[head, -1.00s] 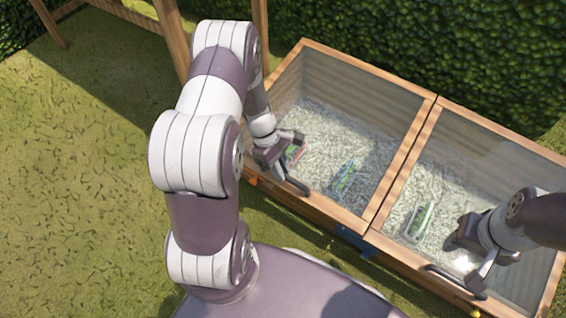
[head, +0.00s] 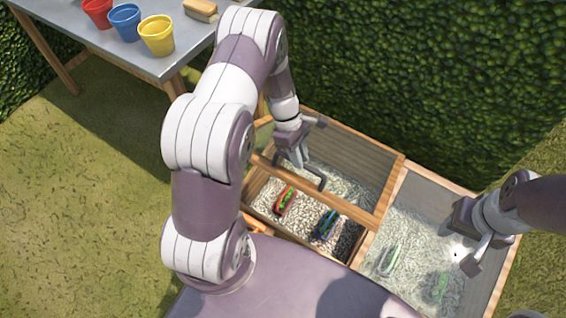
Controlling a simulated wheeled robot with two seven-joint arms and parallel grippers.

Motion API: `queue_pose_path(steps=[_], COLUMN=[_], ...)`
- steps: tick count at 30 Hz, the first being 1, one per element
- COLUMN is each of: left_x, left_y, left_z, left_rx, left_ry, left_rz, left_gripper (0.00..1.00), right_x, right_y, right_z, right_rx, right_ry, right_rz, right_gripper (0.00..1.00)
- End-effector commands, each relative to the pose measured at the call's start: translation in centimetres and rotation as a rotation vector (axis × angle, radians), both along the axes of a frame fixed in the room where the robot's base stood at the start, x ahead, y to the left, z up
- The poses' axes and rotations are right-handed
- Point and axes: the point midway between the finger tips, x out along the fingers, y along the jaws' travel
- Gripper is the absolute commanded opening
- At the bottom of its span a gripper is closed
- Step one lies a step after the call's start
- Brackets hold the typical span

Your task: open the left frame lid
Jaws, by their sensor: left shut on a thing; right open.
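The left frame lid (head: 340,202) is a clear pane in a wooden border, tilted up at the front of the wooden cold frame (head: 290,235). Its dark handle (head: 318,184) is on the front rail. My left gripper (head: 302,164) is shut on that handle. Beneath the raised front edge, the bed shows uncovered, with a red-and-green item (head: 285,201) and a blue-and-green item (head: 326,224) on pale gravel. My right gripper (head: 464,250) is open over the right lid (head: 415,225), which lies closed. Whether it touches the pane I cannot tell.
A grey table (head: 110,50) stands at the back left with red (head: 98,12), blue (head: 125,21) and yellow (head: 157,35) pots and a brush (head: 201,10). A hedge (head: 440,80) rises close behind the frame. Grass at the left is clear.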

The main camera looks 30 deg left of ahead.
Motion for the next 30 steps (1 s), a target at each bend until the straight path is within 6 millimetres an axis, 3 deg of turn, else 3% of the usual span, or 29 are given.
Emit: queue_pose_path(steps=[1, 9, 26, 27, 29, 30], left_x=[2.1, 5.1, 5.9, 5.9, 5.8, 5.8], left_y=[0.0, -0.5, -0.5, -0.5, -0.5, -0.5], left_z=[1.8, 4.4, 4.8, 4.8, 4.7, 4.8], left_rx=[0.013, 0.011, 0.011, 0.011, 0.011, 0.011], left_ry=[-0.041, -0.038, -0.033, -0.033, -0.032, -0.030], left_rz=[0.007, 0.009, 0.010, 0.011, 0.010, 0.010], left_gripper=[0.00, 0.00, 0.00, 0.27, 0.42, 0.42], right_x=[0.0, -0.1, -0.1, -0.1, -0.1, -0.1], right_y=[0.0, 0.0, 0.0, 0.0, 0.0, 0.0], right_z=[1.4, 3.3, 3.7, 3.7, 3.7, 3.7], right_rx=[0.000, 0.000, 0.000, 0.000, 0.000, 0.000], right_ry=[0.000, 0.001, 0.000, 0.000, 0.000, 0.001], right_rz=[0.000, 0.000, 0.000, 0.000, 0.000, 0.000], right_gripper=[0.43, 0.43, 0.43, 0.43, 0.43, 0.43])
